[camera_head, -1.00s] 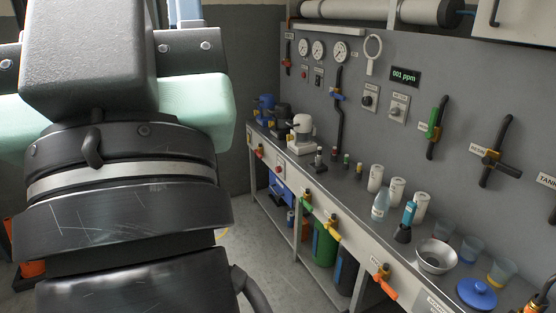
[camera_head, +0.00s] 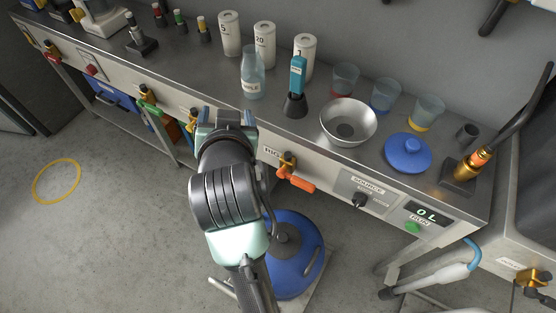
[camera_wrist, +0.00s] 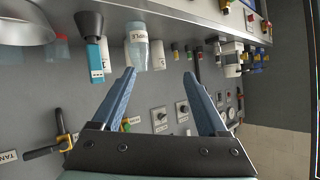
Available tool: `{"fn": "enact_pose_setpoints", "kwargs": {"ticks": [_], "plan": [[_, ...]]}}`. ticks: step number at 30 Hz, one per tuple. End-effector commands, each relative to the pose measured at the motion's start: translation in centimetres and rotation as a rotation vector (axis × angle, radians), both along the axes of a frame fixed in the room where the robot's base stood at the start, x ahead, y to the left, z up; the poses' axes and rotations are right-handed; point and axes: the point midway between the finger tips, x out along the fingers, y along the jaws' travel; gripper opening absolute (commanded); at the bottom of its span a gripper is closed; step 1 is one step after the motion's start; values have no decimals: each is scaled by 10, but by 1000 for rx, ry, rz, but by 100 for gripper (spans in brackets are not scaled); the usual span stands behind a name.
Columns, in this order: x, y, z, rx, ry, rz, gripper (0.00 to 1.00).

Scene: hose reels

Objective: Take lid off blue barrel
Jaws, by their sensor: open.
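A large round blue barrel (camera_head: 307,250) stands on the floor below the bench, partly hidden by my arm. Its top is blue with a dark piece near the middle; I cannot tell where a lid ends and the barrel begins. A separate round blue lid with a knob (camera_head: 408,153) lies flat on the bench, right of the metal bowl. My gripper (camera_head: 228,117) is at the bench's front edge, above and left of the barrel in the head view. In the wrist view my gripper (camera_wrist: 159,78) is open, with nothing held between its blue fingers.
The bench top holds a sample bottle (camera_head: 253,72), a teal-handled tool (camera_head: 297,80), a metal bowl (camera_head: 348,122) and several cups. An orange-handled valve (camera_head: 296,178) juts from the bench front. A pale blue hose nozzle (camera_head: 440,278) is at the lower right.

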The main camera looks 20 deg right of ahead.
Motion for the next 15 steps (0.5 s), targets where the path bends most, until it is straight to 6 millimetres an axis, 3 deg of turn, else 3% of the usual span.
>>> {"fn": "enact_pose_setpoints", "kwargs": {"ticks": [1,3,6,9,12,15], "plan": [[-18,-6,-79,31,129,-38,76],[-45,-13,-148,67,280,-95,76],[-85,-20,-224,105,459,-167,76],[-119,-24,-272,128,586,-225,76],[-140,-26,-297,139,658,-260,76],[-146,-28,-312,144,686,-275,76]]}}
